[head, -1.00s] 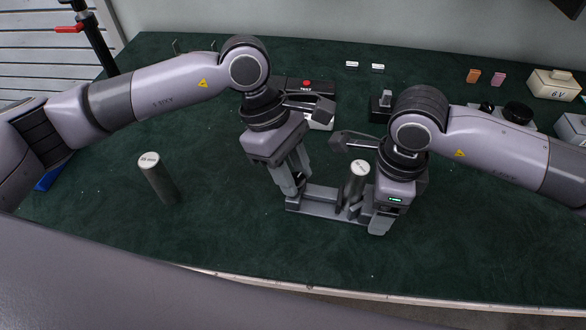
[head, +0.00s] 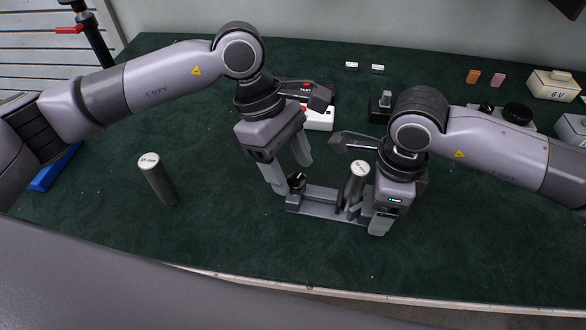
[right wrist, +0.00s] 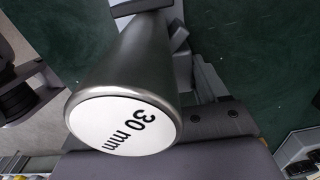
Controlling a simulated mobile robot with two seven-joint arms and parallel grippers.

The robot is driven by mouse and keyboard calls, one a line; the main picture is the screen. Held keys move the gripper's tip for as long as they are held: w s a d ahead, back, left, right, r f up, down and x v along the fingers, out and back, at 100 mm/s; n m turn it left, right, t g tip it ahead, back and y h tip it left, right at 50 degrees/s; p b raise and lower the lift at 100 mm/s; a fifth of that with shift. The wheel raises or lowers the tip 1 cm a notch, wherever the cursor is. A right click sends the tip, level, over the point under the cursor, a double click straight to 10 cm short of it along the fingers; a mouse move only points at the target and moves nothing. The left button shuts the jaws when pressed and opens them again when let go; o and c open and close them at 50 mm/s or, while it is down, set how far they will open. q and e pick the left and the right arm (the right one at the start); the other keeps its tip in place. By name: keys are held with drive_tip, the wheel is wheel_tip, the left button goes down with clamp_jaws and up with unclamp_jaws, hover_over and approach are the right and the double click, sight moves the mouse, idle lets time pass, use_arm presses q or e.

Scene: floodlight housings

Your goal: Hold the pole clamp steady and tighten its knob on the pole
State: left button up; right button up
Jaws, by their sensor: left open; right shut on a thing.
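The grey pole clamp (head: 322,196) lies low over the green mat, with its black knob (head: 297,181) at its left end. A grey pole (head: 356,184) with a white "30 mm" top stands at the clamp's right part; the top also fills much of the right wrist view (right wrist: 122,124). My left gripper (head: 289,178) is open, its fingers spread about the knob; I cannot tell whether they touch it. My right gripper (head: 376,218) is shut on the clamp's right end, beside the pole; its grip is partly hidden by the gripper body.
A second grey pole (head: 159,182) stands apart at the left. A white box with a red button (head: 318,118) and a small dark stand (head: 381,106) are behind the arms. Small blocks and a "6 V" box (head: 552,86) stand at the back right. The front mat is clear.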

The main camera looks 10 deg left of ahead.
use_arm(q)
drive_tip(key=v, duration=1)
drive_tip(key=shift+r, duration=0.1)
idle(5.0)
use_arm(e)
drive_tip(key=o, duration=1.1)
